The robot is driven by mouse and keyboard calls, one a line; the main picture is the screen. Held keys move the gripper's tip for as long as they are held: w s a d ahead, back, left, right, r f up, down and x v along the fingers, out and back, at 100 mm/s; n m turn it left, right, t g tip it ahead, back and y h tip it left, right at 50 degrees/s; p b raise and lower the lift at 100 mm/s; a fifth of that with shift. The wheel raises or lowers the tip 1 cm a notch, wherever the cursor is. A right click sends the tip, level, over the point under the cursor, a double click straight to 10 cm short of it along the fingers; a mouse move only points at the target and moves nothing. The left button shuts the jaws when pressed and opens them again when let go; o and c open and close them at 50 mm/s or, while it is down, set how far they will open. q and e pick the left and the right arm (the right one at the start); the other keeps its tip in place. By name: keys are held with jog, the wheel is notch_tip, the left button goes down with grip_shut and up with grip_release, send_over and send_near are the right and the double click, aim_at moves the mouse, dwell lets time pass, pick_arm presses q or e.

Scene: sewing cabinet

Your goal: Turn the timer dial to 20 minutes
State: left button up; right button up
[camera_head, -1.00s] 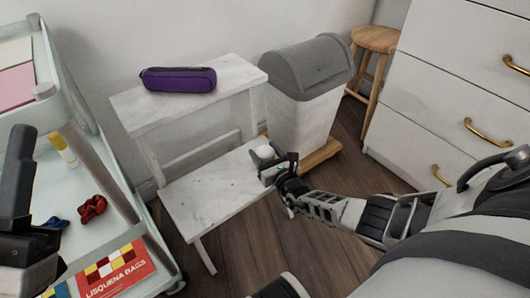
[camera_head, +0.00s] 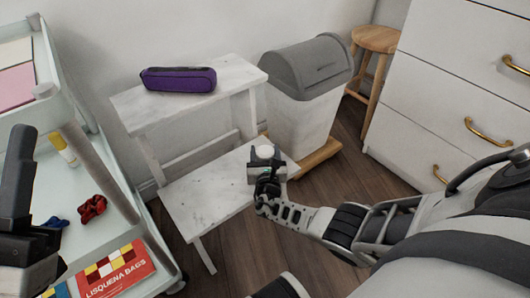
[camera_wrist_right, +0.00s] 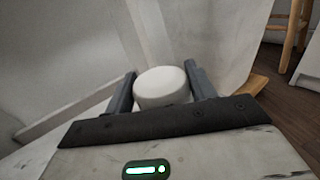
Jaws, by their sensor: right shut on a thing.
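The timer (camera_head: 264,152) shows as a small round white piece on the lower marble shelf of the step stool, near its right end. My right gripper (camera_head: 266,165) is at it. In the right wrist view the white round timer (camera_wrist_right: 162,87) sits between the two fingers of my right gripper (camera_wrist_right: 163,92), which are shut on its sides. Its dial marks cannot be made out, so the setting cannot be read. My left gripper (camera_head: 18,185) is at the left edge, dark and partly cut off; its fingers do not show clearly.
The marble step stool (camera_head: 190,205) has a purple case (camera_head: 178,79) on its upper step. A grey-lidded bin (camera_head: 305,95) stands close to the right. A pale cart (camera_head: 120,215) is at left, a white drawer cabinet (camera_head: 440,95) at right, a wooden stool (camera_head: 376,40) behind.

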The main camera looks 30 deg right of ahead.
jog(key=o, duration=1)
jog(key=shift+r, duration=0.1)
